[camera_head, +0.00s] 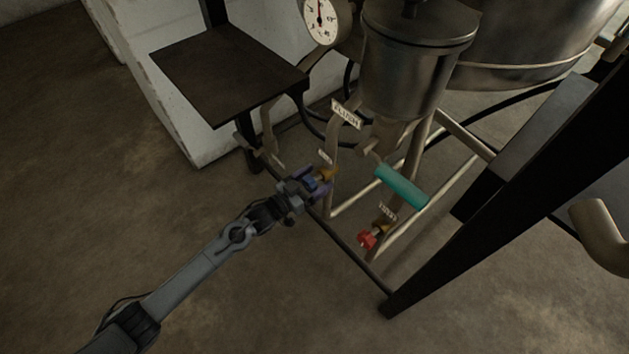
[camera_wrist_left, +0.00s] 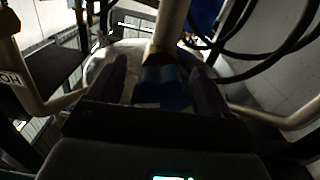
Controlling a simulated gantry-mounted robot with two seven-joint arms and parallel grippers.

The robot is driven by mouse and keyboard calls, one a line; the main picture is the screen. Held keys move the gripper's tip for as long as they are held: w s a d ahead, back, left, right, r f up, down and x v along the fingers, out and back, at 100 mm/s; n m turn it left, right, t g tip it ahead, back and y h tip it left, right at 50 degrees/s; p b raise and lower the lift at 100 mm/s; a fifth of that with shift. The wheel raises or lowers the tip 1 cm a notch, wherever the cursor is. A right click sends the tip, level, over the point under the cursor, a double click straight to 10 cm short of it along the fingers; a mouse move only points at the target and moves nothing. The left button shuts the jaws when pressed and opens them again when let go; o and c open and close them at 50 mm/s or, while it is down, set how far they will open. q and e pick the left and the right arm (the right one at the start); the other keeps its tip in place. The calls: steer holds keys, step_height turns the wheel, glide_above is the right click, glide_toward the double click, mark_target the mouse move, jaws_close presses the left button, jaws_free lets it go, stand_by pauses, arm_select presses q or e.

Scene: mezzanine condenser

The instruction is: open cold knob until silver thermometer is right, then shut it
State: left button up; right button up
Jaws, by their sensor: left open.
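The cold knob (camera_head: 310,184) is blue and sits on a brass fitting at the lower end of a pipe. It also shows in the left wrist view (camera_wrist_left: 167,90), below a pale vertical pipe. My left gripper (camera_head: 316,183) is open around the knob, with one dark finger on each side; I cannot tell whether they touch it. My right gripper is not in view.
A red knob (camera_head: 367,240) sits on another pipe to the right, below a teal cylinder (camera_head: 401,186). A metal vessel (camera_head: 412,60) stands behind. A dark shelf (camera_head: 227,75) is at the upper left. A dark beam crosses on the right. The floor at lower left is clear.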

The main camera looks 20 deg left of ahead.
arm_select(q)
steer(key=shift+c, duration=0.4)
steer(key=c, duration=0.9)
steer(key=shift+r+m+p, duration=0.2)
steer(key=shift+m+p, duration=0.1)
steer(key=shift+m, duration=0.1)
steer(key=shift+d+m+p, duration=0.15)
steer(key=shift+m+p, duration=2.75)
steer(key=shift+m, duration=7.5)
steer(key=shift+f, duration=0.1)
